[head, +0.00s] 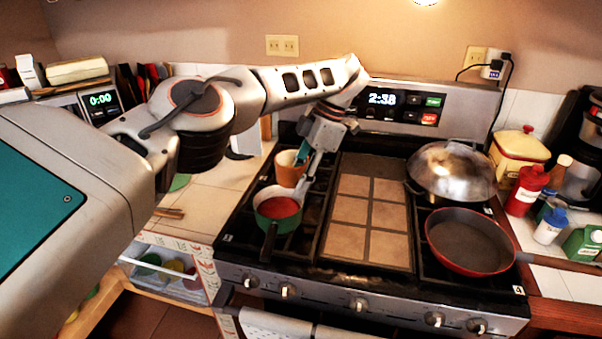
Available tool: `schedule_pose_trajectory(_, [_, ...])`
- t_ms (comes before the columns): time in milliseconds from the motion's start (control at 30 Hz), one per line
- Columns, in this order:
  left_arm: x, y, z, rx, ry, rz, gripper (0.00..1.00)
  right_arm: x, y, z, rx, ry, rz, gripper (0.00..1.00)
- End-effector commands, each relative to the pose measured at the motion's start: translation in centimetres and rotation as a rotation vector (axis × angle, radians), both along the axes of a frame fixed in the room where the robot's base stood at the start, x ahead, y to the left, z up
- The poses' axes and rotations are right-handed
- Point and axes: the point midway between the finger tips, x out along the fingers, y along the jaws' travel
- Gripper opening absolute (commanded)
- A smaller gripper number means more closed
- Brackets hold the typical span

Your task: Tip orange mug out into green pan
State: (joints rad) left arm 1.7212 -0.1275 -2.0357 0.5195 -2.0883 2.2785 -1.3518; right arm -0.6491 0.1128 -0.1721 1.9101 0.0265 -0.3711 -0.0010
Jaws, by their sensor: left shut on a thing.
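The orange mug (288,175) is at the back left of the stove, behind the green pan, with its pale inside facing up. My left gripper (305,172) comes down from above at the mug's right side and is shut on it. The mug looks about upright; whether it touches the surface below is hard to tell. The small green pan (283,226) sits on the left front burner, its handle pointing toward the front. Its inside shows red; I cannot tell if that is contents. My right gripper is not in view.
A silver domed lid (452,172) covers a pot at the back right of the stove. A red frying pan (468,241) sits in front of it. A tiled griddle (368,215) fills the middle. Bottles (525,190) crowd the right counter. The left counter (205,208) is mostly clear.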

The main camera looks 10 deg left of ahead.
Motion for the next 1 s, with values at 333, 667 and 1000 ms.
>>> schedule_pose_trajectory(333, [0.1,0.1,-0.3,-0.089,-0.049,0.0,0.0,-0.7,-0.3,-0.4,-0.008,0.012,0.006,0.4])
schedule_pose_trajectory(667, [0.2,-0.3,-1.1,-0.261,-0.147,0.0,0.0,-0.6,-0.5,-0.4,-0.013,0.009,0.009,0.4])
schedule_pose_trajectory(1000, [0.3,-0.5,-1.0,-0.266,-0.155,0.001,0.0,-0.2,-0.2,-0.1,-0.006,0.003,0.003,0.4])
